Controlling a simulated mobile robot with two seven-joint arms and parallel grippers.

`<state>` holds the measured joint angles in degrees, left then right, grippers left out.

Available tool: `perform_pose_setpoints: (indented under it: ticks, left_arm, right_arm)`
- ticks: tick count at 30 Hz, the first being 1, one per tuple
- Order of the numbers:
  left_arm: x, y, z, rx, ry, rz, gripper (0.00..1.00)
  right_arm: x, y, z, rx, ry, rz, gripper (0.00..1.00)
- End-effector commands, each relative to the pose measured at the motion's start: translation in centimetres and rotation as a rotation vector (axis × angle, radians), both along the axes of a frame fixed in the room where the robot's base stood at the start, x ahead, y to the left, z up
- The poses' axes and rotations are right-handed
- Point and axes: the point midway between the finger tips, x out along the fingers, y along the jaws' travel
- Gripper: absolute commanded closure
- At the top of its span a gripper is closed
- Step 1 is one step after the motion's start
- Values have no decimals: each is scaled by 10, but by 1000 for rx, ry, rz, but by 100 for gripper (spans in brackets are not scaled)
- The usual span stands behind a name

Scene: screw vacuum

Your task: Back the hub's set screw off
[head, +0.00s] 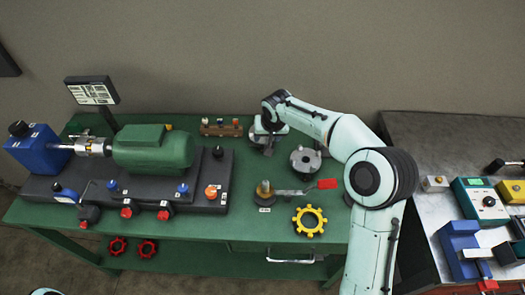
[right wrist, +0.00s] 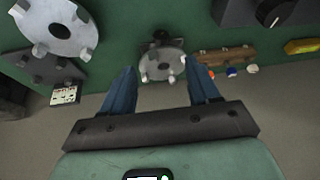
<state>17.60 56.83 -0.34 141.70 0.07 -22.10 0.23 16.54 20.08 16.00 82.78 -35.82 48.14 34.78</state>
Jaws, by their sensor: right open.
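A grey jawed hub (head: 268,135) stands on a dark support at the back of the green bench. My right gripper (right wrist: 163,76) is open, and the same hub (right wrist: 162,63) shows between its blue fingertips in the right wrist view. I cannot tell how far the tips are from it. In the head view my right arm's end partly covers this hub. A second grey jawed hub (head: 305,160) stands nearer the front, and it also shows at the upper left of the right wrist view (right wrist: 60,25). No set screw can be made out. My left gripper is not in view.
A green motor (head: 152,148) and a blue pump (head: 38,149) stand on a dark base at left. A wooden rack (head: 221,129) of small tools is left of the back hub. A red-handled lever (head: 327,184) and a yellow handwheel (head: 310,221) lie in front.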

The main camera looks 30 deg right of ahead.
Motion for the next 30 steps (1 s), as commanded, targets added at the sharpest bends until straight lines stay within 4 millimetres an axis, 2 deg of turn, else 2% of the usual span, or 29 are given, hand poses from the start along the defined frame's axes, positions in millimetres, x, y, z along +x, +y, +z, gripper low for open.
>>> perform_pose_setpoints:
  ticks: [3, 8, 11, 24, 30]
  left_arm:
    - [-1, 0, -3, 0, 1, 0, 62]
    - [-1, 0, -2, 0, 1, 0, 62]
    - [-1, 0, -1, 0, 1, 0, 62]
    - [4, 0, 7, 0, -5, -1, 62]
    - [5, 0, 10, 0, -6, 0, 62]
  right_arm:
    - [-1, 1, 0, 34, -21, -92, 40]
    - [2, 1, -7, 49, -26, -123, 40]
    - [7, -1, -21, 48, -23, -121, 40]
    - [42, -9, -100, 49, -25, -120, 40]
    - [50, -11, -118, 47, -26, -120, 40]
